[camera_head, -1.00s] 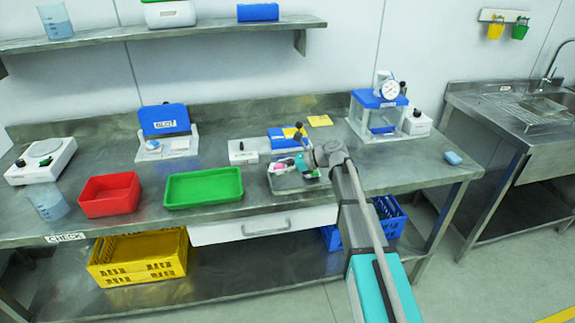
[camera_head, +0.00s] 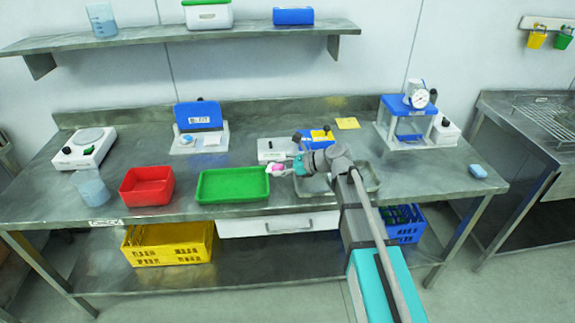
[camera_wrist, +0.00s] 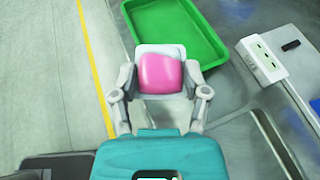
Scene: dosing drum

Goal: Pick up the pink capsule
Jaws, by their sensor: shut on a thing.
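The pink capsule (camera_wrist: 160,73) is between the fingers of my gripper (camera_wrist: 161,85) in the wrist view. It looks rounded pink with a pale, whitish part around it. My gripper is shut on it. In the head view my gripper (camera_head: 284,168) is just right of the green tray (camera_head: 232,201), and the capsule shows as a small pink spot (camera_head: 276,169) at its tip. In the wrist view the green tray (camera_wrist: 200,55) lies beyond and to the right of the capsule. My gripper partly hides the capsule's sides.
A metal tray (camera_head: 371,183) lies partly behind my arm. A red tray (camera_head: 147,187) stands left of the green one. A white device (camera_head: 271,150) and a blue-topped chamber (camera_head: 406,120) stand behind. A small blue item (camera_head: 478,171) lies near the bench's right end.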

